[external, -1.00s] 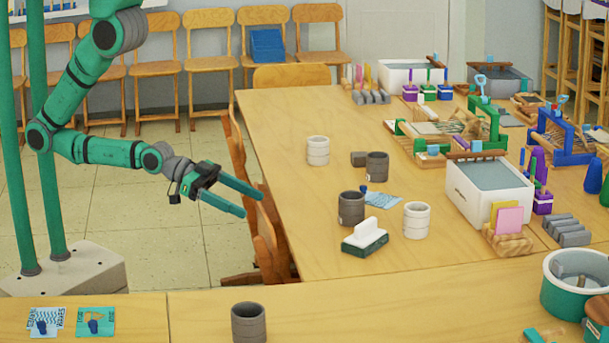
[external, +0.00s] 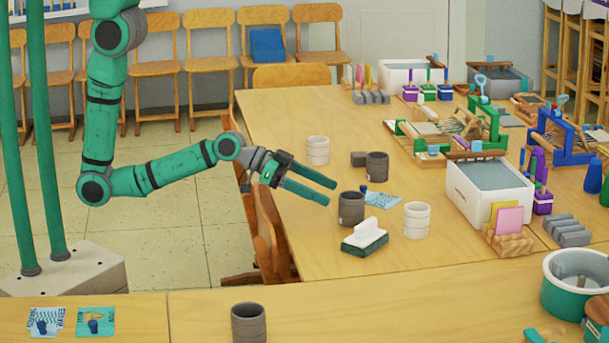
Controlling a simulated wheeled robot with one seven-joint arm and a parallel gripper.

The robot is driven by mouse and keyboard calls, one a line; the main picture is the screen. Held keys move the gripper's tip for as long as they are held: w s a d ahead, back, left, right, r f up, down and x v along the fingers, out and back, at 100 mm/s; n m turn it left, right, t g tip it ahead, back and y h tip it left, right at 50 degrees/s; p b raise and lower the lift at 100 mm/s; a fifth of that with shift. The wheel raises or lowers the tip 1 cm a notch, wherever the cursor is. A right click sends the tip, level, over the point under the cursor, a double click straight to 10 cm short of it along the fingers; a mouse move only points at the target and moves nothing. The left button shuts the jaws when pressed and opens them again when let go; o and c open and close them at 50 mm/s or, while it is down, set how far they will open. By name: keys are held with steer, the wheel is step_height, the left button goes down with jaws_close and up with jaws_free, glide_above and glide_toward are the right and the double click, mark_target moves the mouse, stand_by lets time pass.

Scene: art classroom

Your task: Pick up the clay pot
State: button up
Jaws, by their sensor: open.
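Several ribbed cylindrical pots are in view, and I cannot tell which one is the clay pot. A dark grey pot (external: 351,209) stands upright near the middle of the table. Another dark grey pot (external: 377,166) stands behind it, and a third (external: 248,323) is on the front table. Two white ones stand at the back left (external: 317,151) and to the right (external: 416,220). My gripper (external: 331,193) is open and empty, with its fingertips just left of the middle dark pot, pointing toward it. Whether they touch it is unclear.
A white-handled block with a dark green base (external: 365,236) lies in front of the middle pot. A blue patterned card (external: 382,199) lies behind it. A white basin (external: 487,190) stands to the right. The table's left part is clear.

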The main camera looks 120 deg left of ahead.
mark_target(344, 199)
steer(key=shift+x, duration=3.2)
steer(key=shift+a+r, duration=0.1)
steer(key=shift+a, duration=0.05)
steer(key=shift+c, duration=0.7)
steer(key=c, duration=1.1)
steer(key=shift+r, duration=0.1)
